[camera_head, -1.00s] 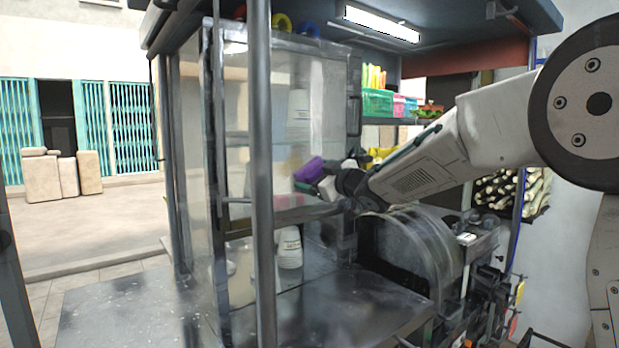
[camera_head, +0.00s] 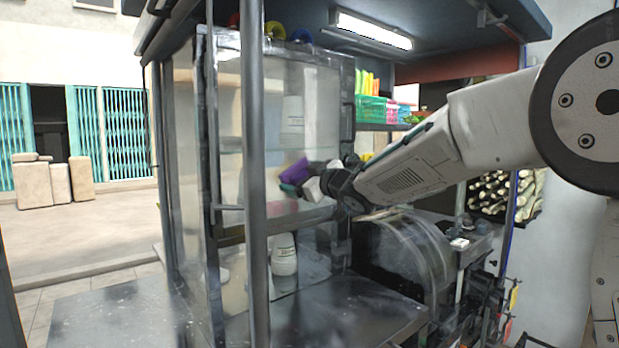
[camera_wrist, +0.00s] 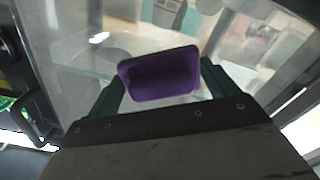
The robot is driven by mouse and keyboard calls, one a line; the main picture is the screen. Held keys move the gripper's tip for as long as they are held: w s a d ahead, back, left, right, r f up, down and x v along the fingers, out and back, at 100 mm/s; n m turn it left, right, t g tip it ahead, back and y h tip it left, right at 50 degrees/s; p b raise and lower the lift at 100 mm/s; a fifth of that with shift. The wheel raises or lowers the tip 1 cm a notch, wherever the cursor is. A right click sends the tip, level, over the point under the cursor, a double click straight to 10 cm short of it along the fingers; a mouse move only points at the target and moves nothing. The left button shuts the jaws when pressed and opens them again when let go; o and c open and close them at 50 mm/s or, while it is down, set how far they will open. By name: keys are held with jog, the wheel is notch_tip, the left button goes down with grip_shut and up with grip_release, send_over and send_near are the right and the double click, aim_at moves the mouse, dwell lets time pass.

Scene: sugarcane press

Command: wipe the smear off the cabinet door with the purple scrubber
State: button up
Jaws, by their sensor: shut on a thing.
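The purple scrubber (camera_head: 294,171) is held at the front of the glass-fronted cabinet, near the middle of its height. It also shows in the wrist view (camera_wrist: 159,74), between the two dark green fingers. My gripper (camera_head: 291,182) is shut on the scrubber; in the wrist view the fingers (camera_wrist: 160,82) grip it at both ends. The cabinet door (camera_head: 320,110) is a clear pane in a dark frame. The scrubber is close to the pane; I cannot tell whether they touch. I cannot make out the smear clearly; cloudy patches and reflections show on the glass.
A dark post (camera_head: 254,150) stands in front of the cabinet's left part. A white bottle (camera_head: 284,256) is on the lower shelf. A metal counter (camera_head: 340,305) lies below, with the press drum (camera_head: 405,250) at its right. Green and pink baskets (camera_head: 371,109) sit behind.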

aim_at(267, 178)
jog(key=shift+s+a, duration=0.8)
jog(key=shift+a, duration=0.35)
jog(key=shift+s+a, duration=0.85)
jog(key=shift+a, duration=0.35)
jog(key=shift+s+a, duration=0.8)
jog(key=shift+a, duration=0.35)
jog(key=shift+w+d+r, duration=0.25)
jog(key=shift+w+d, duration=0.9)
jog(key=shift+d, duration=0.5)
jog(key=shift+w+d+r, duration=0.25)
jog(key=shift+w+d, duration=0.9)
jog(key=shift+d, duration=0.45)
jog(key=shift+w+d+r, duration=0.25)
jog(key=shift+w+d, duration=0.9)
jog(key=shift+d, duration=0.5)
jog(key=v, duration=0.6)
jog(key=shift+v, duration=1.5)
